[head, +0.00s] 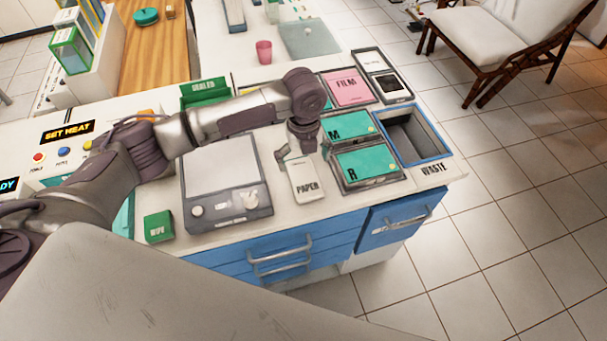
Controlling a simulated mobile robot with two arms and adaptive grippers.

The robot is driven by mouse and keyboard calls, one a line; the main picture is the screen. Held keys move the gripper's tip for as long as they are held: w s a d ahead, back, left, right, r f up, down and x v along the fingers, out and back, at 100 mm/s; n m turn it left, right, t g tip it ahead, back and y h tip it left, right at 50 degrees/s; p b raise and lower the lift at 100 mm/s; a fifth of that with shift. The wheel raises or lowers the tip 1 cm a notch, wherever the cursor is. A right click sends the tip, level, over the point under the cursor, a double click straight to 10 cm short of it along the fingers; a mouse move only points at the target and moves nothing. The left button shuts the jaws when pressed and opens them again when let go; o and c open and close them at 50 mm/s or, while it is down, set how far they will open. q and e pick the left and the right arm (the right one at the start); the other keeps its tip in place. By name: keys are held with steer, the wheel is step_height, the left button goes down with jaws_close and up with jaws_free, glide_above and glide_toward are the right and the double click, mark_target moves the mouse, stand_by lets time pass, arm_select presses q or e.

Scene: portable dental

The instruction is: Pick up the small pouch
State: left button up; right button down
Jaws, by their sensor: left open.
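A teal pouch (370,162) lies flat in a dark tray at the front right of the counter; the letter on it is hard to read. Another teal pouch (347,126), marked M, lies in the tray just behind it. I cannot tell by size which is the small one. My left gripper (302,156) points down over the back end of the white PAPER item (307,183), left of the teal pouches. It is open, with nothing seen between its fingers. My right gripper is not in view.
A pink FILM tray (347,88) lies behind the teal ones. The blue-rimmed WASTE bin (413,133) is open at the right. A grey device with a flat top (221,167) and a green box (158,227) stand left of the gripper. A pink cup (264,52) stands farther back.

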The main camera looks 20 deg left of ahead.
mark_target(303, 176)
arm_select(q)
steer(key=f, duration=0.1)
steer(key=f+p, duration=0.1)
steer(key=f, duration=0.1)
steer(key=shift+s+f, duration=0.3)
steer(key=shift+s, duration=0.05)
steer(key=shift+f, duration=0.45)
steer(key=c, duration=1.1)
steer(key=shift+c, duration=0.6)
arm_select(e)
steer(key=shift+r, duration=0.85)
